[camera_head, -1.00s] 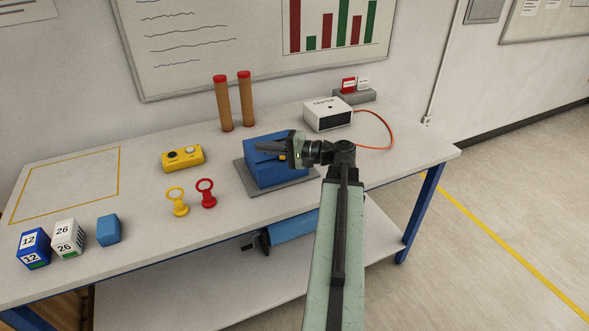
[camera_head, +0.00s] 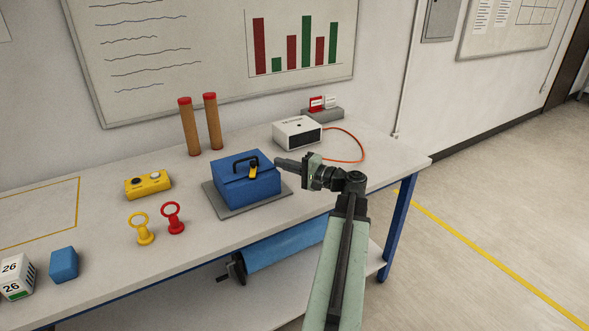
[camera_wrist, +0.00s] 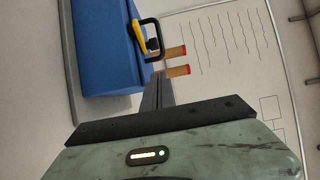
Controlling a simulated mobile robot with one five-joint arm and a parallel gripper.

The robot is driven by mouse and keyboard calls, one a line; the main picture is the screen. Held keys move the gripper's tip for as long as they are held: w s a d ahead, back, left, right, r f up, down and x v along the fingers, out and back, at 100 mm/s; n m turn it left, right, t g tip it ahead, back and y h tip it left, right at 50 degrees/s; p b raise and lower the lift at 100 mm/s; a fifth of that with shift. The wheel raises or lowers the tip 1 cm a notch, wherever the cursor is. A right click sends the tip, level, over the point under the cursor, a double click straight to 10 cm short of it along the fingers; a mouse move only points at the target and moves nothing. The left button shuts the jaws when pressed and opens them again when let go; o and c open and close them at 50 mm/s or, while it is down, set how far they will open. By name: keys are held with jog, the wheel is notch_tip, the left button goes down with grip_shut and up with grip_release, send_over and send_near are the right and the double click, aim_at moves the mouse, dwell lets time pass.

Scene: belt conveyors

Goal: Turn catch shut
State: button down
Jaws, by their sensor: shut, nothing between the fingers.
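A blue box (camera_head: 247,182) with a black handle stands on a grey plate (camera_head: 233,211) on the workbench. A yellow catch (camera_head: 255,171) sits on the box's front upper edge, below the handle. In the wrist view the blue box (camera_wrist: 103,48) is at upper left, with the yellow catch (camera_wrist: 139,38) beside the black handle. My gripper (camera_head: 279,163) is shut and empty, with its tip just right of the box near the height of its top. In the wrist view my shut fingers (camera_wrist: 158,88) point toward the handle end. I cannot tell whether they touch the box.
A white tester (camera_head: 297,133) with an orange cable stands behind my gripper. Two brown cylinders (camera_head: 201,125) stand behind the box. The bench's right end is clear.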

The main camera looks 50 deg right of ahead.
aim_at(267, 173)
jog(key=w+a, duration=0.3)
jog(key=shift+w+a, duration=0.25)
jog(key=shift+w, duration=0.15)
jog(key=shift+w, duration=0.1)
